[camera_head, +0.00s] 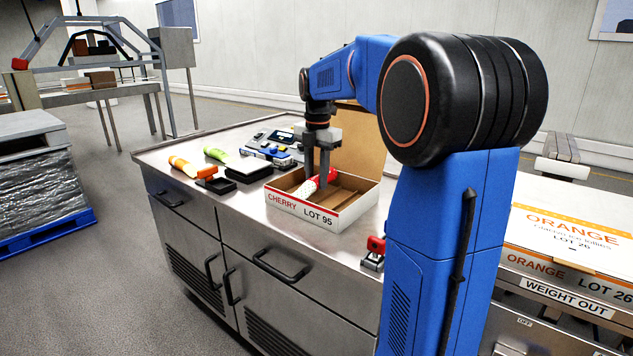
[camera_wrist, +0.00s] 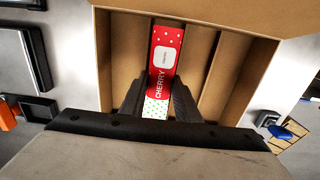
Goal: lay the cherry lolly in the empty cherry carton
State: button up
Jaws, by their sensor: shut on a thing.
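The cherry lolly (camera_wrist: 163,62), in a red wrapper with a white dotted end, is between the fingers of my gripper (camera_wrist: 157,100). In the head view my gripper (camera_head: 323,182) points down into the open cherry carton (camera_head: 318,217), marked CHERRY LOT 95, with the lolly (camera_head: 308,189) at its fingertips. In the wrist view the lolly runs lengthwise along the dividers of the carton (camera_wrist: 104,60). No other lolly shows in the carton. My fingers hide part of the lolly, and I cannot tell whether it touches the carton floor.
The carton stands on a steel counter (camera_head: 238,212), its lid (camera_head: 360,140) raised behind. To its left are a black tray (camera_head: 250,174), an orange-yellow lolly (camera_head: 182,166) and a green one (camera_head: 215,155). A red-topped device (camera_head: 375,250) stands at right. An orange carton (camera_head: 570,225) lies farther right.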

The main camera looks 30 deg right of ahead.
aim_at(317, 177)
jog(key=shift+f, duration=0.65)
jog(key=shift+f, duration=0.65)
jog(key=o, duration=1.2)
jog(key=shift+s+f, duration=0.1)
jog(key=shift+c, duration=0.2)
notch_tip(317, 177, up, 14)
jog(key=shift+f, duration=0.25)
